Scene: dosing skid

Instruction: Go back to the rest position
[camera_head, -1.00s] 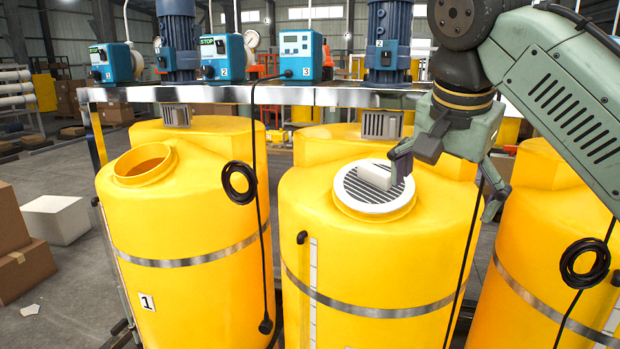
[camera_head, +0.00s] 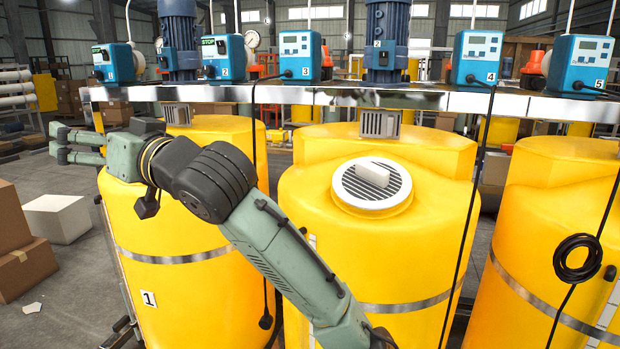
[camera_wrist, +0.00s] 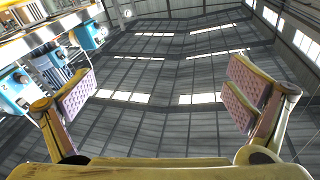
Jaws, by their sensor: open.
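My gripper (camera_head: 62,145) is open and empty at the left of the head view, in front of and above the tank marked 1 (camera_head: 178,290). Its two fingers point to the left. In the wrist view my gripper (camera_wrist: 165,100) has its padded fingers wide apart, with only the hall roof between them. My arm crosses in front of tank 1 and hides its top opening.
A white slatted lid (camera_head: 372,204) with a white block (camera_head: 373,173) on it sits on the middle yellow tank (camera_head: 420,245). Blue pumps (camera_head: 301,56) and motors stand on a metal rail (camera_head: 340,97) behind. Cardboard boxes (camera_head: 22,260) stand at the left.

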